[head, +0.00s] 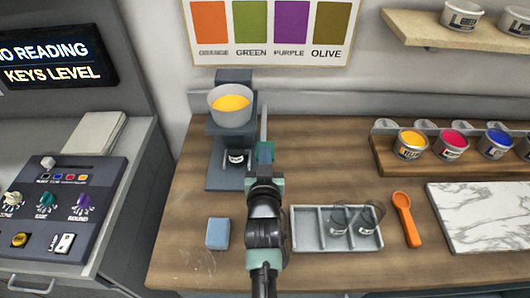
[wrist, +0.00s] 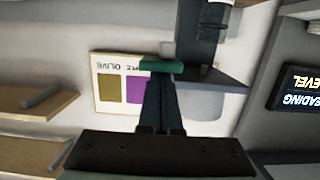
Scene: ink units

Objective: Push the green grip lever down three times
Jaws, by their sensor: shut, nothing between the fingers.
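The green grip lever (wrist: 162,66) shows in the wrist view as a short green bar across the ends of my fingers. In the head view its grey arm (head: 263,122) stands at the right side of the dark ink dispenser (head: 232,178). My gripper (wrist: 160,80) is shut and empty, its fingertips right at the green grip; I cannot tell if they touch it. In the head view my own arm covers much of the grip. The dispenser carries a bowl of yellow ink (head: 230,104), with a small dark jar (head: 236,157) below it.
On the wooden bench are a blue block (head: 217,233), a grey tray (head: 306,241) with clear cups, an orange spoon (head: 404,217) and a marble slab (head: 480,212). Ink pots sit in a rack (head: 388,168) at the right. A control panel (head: 60,205) is at the left.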

